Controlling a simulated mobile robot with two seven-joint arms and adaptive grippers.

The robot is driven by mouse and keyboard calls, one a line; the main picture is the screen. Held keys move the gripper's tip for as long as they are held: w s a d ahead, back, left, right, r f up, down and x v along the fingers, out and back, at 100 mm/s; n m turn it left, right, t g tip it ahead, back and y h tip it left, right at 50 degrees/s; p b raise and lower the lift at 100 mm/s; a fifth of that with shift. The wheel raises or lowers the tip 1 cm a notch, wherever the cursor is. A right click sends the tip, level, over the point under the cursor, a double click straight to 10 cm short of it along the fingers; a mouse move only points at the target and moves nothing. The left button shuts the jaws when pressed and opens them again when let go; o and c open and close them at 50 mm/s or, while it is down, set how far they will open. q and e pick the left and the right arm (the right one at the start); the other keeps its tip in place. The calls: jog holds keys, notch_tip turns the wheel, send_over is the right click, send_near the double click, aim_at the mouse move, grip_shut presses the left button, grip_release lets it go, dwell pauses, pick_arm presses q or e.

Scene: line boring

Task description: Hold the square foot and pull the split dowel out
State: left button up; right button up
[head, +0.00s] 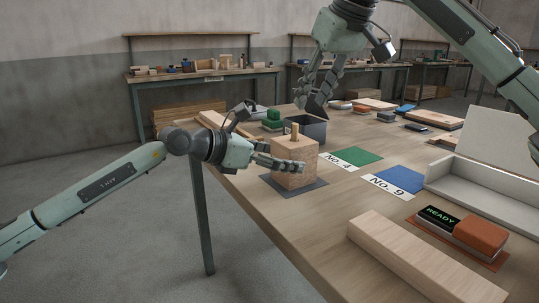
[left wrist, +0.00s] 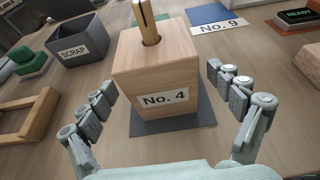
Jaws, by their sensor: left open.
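The square foot is a wooden block (head: 294,170) standing upright on a dark grey mat (head: 283,190). In the left wrist view the block (left wrist: 157,80) carries a "No. 4" label. The split dowel (head: 294,131) stands upright out of a hole in its top, and in the left wrist view the dowel (left wrist: 146,22) shows a dark slit. My left gripper (left wrist: 168,105) is open, its fingers apart on either side of the block's near face; I cannot tell whether they touch it. My right gripper (head: 317,98) hangs above and behind the block, away from the dowel; its opening is unclear.
A grey scrap bin (left wrist: 75,48) stands beside the block. A green mat (head: 357,156) labelled No. 4 and a blue mat (head: 400,178) labelled No. 9 lie to the right. A long wooden beam (head: 420,262), a white tray (head: 465,195) and a "READY" device (head: 440,217) are nearer.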

aim_at(296, 124)
pick_arm(q)
jog(key=shift+x, duration=1.75)
jog(key=c, duration=1.4)
jog(key=o, duration=0.7)
jog(key=c, duration=0.7)
pick_arm(e)
jog(key=shift+c, duration=0.2)
jog(key=shift+w+a+f, duration=0.5)
jog(key=shift+w+f, duration=0.15)
jog(key=shift+x, duration=3.85)
